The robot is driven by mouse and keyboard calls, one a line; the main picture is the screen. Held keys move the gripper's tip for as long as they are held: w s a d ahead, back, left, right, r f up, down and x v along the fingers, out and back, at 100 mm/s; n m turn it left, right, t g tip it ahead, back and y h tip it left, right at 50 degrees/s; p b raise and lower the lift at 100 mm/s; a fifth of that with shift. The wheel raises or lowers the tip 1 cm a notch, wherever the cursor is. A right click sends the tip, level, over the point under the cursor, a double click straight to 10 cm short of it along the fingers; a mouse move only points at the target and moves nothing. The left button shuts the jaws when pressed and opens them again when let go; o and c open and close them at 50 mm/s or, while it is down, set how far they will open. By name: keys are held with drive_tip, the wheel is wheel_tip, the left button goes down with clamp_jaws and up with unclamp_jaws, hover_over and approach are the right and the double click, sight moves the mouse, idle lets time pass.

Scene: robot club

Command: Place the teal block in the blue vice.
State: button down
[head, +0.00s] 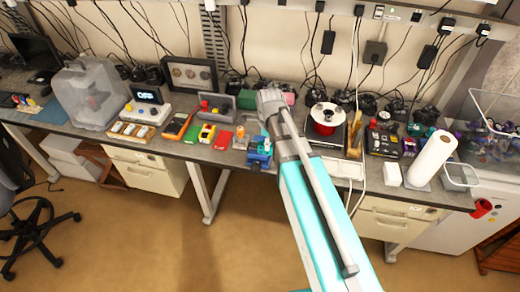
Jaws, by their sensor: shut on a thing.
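The blue vice (259,155) stands near the front edge of the dark workbench, at the middle of the head view, just left of my arm. My gripper (267,122) is at the far end of my arm, above and slightly behind the vice, and mostly hidden by the wrist. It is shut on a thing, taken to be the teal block. The block itself is too hidden and small to make out. I cannot tell the gap between it and the vice jaws.
Left of the vice lie a red card (223,140), a yellow device (207,133) and an orange-edged case (175,126). A paper roll (432,158) stands farther right. Cables hang behind the bench.

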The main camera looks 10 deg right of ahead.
drive_tip(key=shift+w, duration=0.15)
drive_tip(key=w+a+f+b, duration=0.1)
drive_tip(key=w+f+b, duration=0.8)
drive_tip(key=w, duration=0.3)
drive_tip(key=shift+w+a, duration=0.2)
drive_tip(key=shift+w, duration=0.2)
idle(0.3)
drive_tip(key=shift+w+f+b, duration=0.45)
drive_tip(key=shift+f+b, duration=1.6)
drive_tip(key=shift+f+b, duration=0.6)
